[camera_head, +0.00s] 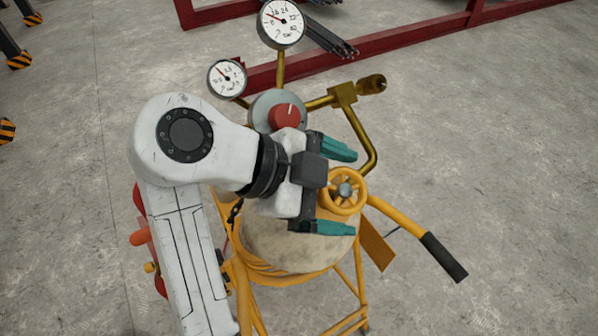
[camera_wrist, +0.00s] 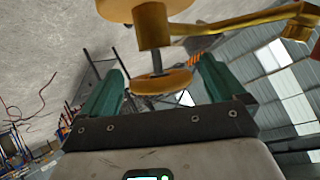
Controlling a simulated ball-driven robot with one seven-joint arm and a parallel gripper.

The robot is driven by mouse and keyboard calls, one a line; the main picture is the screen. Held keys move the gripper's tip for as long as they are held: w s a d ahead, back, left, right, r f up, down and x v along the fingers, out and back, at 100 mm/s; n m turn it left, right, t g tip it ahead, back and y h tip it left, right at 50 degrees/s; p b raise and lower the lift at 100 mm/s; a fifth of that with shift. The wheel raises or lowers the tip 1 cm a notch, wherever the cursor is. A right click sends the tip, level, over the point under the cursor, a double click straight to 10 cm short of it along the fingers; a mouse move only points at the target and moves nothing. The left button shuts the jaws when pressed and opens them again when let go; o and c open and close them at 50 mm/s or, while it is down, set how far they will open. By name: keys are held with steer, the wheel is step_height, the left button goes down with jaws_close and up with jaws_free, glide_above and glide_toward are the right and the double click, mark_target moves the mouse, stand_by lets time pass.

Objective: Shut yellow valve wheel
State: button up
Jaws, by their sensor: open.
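The yellow valve wheel (camera_head: 344,190) sits on top of a tan, rounded tank (camera_head: 300,244) in the head view. My gripper (camera_head: 352,191) is open, with one teal finger on either side of the wheel in that view. Whether the wheel is at finger depth or below it is hard to tell. In the wrist view the wheel (camera_wrist: 160,82) shows nearly edge-on, on a thin stem, between the two fingers of my gripper (camera_wrist: 160,75). No finger visibly touches it.
A red knob (camera_head: 285,116), two round gauges (camera_head: 282,23) (camera_head: 227,78) and brass pipework (camera_head: 361,135) stand close behind the wheel. A yellow cart handle with a black grip (camera_head: 443,257) reaches out right. Red frame beams (camera_head: 310,70) lie at the back. The floor at right is clear.

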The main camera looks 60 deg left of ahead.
steer(key=b+v, duration=0.1)
steer(key=v, duration=0.7)
steer(key=shift+s+a, duration=0.1)
steer(key=shift+s, duration=0.05)
